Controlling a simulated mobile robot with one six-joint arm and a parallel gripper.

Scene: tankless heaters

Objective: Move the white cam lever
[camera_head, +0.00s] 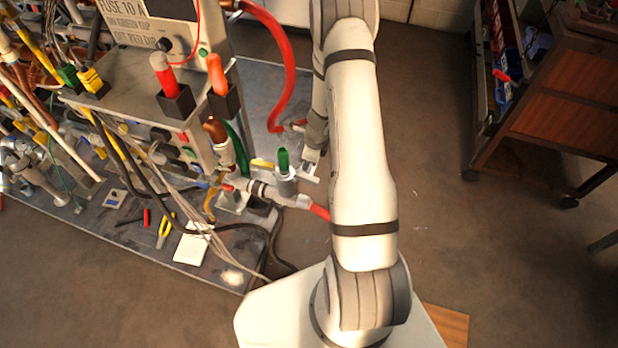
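A pale upright fitting (286,183) with a green top stands at the right end of the bench, joined to a light horizontal pipe piece (262,190). A small white bar (309,177) sticks out to the right of the fitting; it may be the white cam lever, but it is too small to be sure. My gripper (310,164) points down right beside the fitting and this bar. My arm partly covers the area to the right. I cannot tell whether the fingers are open, or whether they touch the bar.
A thick red hose (292,80) curves down behind the fitting. The grey bench (130,228) to the left holds cables, tools, a white paper (192,244) and a panel with coloured handles. A wooden cart (563,110) stands at the right. The floor between is clear.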

